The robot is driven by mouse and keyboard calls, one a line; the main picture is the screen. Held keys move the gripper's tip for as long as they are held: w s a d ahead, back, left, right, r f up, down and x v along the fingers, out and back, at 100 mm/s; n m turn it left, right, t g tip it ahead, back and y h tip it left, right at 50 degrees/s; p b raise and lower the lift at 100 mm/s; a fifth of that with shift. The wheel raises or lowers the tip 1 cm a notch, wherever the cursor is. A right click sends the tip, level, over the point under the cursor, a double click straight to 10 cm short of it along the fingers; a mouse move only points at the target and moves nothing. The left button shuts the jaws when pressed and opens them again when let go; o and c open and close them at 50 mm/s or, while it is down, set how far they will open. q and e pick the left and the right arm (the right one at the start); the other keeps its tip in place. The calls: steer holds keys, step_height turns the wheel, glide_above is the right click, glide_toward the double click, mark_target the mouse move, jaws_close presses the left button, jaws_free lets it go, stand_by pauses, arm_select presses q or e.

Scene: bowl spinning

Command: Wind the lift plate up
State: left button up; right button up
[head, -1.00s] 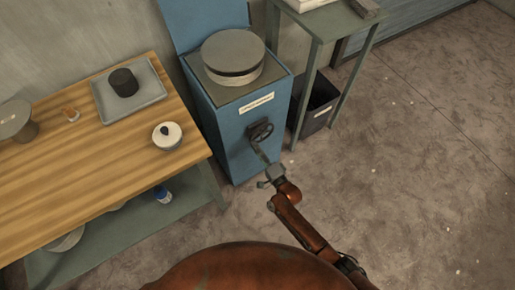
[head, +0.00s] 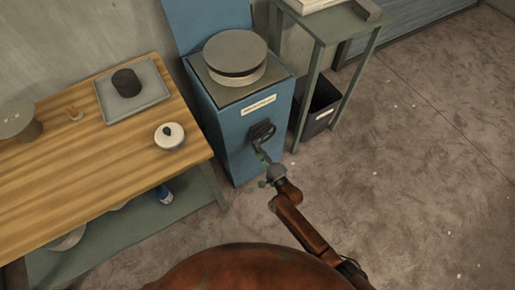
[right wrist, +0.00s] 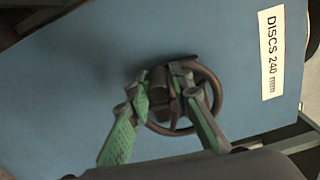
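The blue cabinet (head: 240,140) stands at centre in the head view. A stack of round grey discs (head: 235,52) sits at its top opening; the lift plate itself cannot be told apart from it. A dark handwheel (head: 262,130) is on the cabinet's front, and it shows large in the right wrist view (right wrist: 216,95). My right gripper (head: 266,160) is at the wheel. In the right wrist view its two green-padded fingers (right wrist: 162,82) close around the wheel's dark knob (right wrist: 160,92), one on each side. My left gripper is not in view.
A green side table (head: 335,25) stands right of the cabinet, over a black bin (head: 318,110). The floor at right is clear.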

steer(key=shift+o, duration=1.4)
steer(key=v, duration=1.2)
